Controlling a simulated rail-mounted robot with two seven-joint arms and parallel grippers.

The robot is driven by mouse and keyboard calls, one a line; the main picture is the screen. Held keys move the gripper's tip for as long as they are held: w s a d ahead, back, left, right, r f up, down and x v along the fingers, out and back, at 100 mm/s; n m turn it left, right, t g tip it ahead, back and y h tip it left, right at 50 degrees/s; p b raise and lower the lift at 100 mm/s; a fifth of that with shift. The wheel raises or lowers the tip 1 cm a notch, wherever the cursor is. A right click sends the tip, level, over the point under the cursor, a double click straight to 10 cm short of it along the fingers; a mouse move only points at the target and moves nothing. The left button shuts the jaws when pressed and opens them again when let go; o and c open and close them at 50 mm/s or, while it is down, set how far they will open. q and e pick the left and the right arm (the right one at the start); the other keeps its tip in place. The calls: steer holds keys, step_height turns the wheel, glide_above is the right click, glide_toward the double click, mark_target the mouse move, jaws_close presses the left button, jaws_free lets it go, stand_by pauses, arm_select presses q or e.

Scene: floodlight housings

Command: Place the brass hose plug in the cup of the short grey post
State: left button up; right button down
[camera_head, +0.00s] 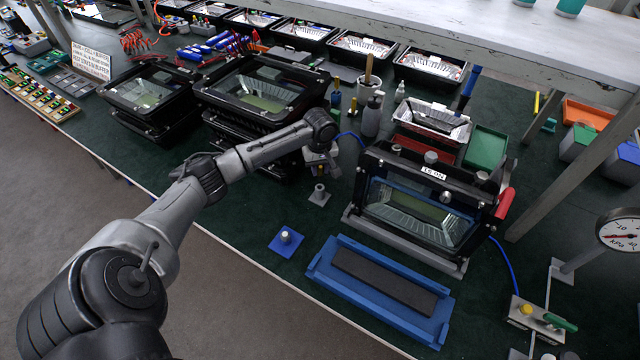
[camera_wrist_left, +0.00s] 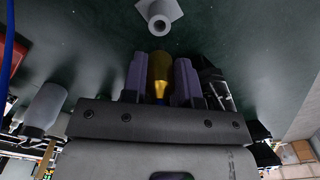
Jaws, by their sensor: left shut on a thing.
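The brass hose plug (camera_wrist_left: 159,68) is between the two purple-grey fingers of my left gripper (camera_wrist_left: 160,82) in the left wrist view, and the gripper is shut on it. In the head view my left gripper (camera_head: 322,170) hangs over the green bench, just behind the short grey post, and I cannot make out the plug there. The short grey post (camera_head: 319,192) stands upright on a pale square base. In the left wrist view the post (camera_wrist_left: 159,21) shows its round open cup, beyond the plug's tip and apart from it. My right gripper is in neither view.
A blue block with a pale peg (camera_head: 286,238) stands nearer the bench edge. A blue tray with a dark pad (camera_head: 330,275) lies in front of the black floodlight housing (camera_head: 372,165) on the right. Another housing (camera_head: 230,105) stands behind my left arm. A grey bottle (camera_head: 372,116) stands behind the gripper.

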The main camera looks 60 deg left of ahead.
arm_select(q)
step_height(320, 180, down, 6)
steer(key=shift+f+b, duration=0.25)
steer(key=shift+b, duration=0.45)
steer(key=o, duration=0.5)
steer(key=shift+f, duration=0.15)
steer(key=shift+c, duration=0.2)
steer(key=o, duration=0.5)
